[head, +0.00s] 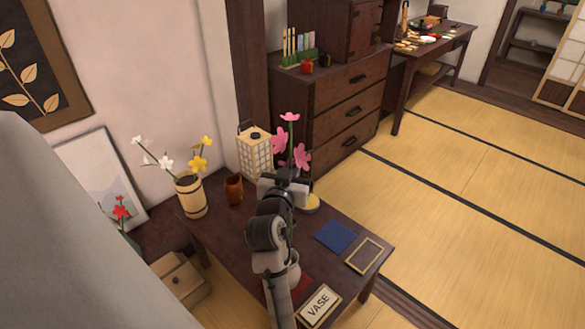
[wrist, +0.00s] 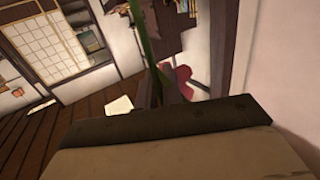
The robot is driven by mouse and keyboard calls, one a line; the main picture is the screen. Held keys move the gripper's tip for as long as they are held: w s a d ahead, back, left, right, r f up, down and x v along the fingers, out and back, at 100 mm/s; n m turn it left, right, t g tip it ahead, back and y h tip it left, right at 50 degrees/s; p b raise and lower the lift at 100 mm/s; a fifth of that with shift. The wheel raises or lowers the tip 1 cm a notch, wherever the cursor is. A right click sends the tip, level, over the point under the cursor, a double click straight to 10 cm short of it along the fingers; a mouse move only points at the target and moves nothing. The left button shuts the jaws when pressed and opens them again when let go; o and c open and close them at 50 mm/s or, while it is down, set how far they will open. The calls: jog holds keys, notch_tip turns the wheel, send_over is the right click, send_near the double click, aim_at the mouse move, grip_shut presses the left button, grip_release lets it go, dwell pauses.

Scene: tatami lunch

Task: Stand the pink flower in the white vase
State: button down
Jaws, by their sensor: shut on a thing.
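The pink flower (head: 289,118) shows in the head view above my gripper, upright, with pink blossoms at different heights. My gripper (head: 284,184) is shut on its stem over the dark low table (head: 222,253); the grip itself is partly hidden. In the wrist view a green stem (wrist: 153,40) rises from behind the gripper (wrist: 158,98), with a dark pink patch (wrist: 183,78) beside it. The white vase (head: 294,268) stands near the table's front, mostly hidden behind my arm, beside a "VASE" card (head: 318,306). Its opening is not clear. The flower is apart from it.
A wooden vase (head: 190,198) with white and yellow flowers, a brown cup (head: 234,188) and a lantern (head: 254,150) stand at the back. A yellow object (head: 313,204) is behind my gripper. A blue cloth (head: 335,236) and a framed tray (head: 365,254) lie right.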

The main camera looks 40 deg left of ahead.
notch_tip(320, 180, down, 16)
jog(key=b, duration=1.2)
jog(key=shift+r+b, duration=0.2)
jog(key=shift+b, duration=0.1)
jog(key=c, duration=1.5)
grip_release()
jog(key=shift+s, duration=0.1)
jog(key=b+v, duration=0.2)
jog(key=v, duration=1.1)
jog(key=shift+s+d, duration=0.2)
jog(key=shift+s, duration=0.05)
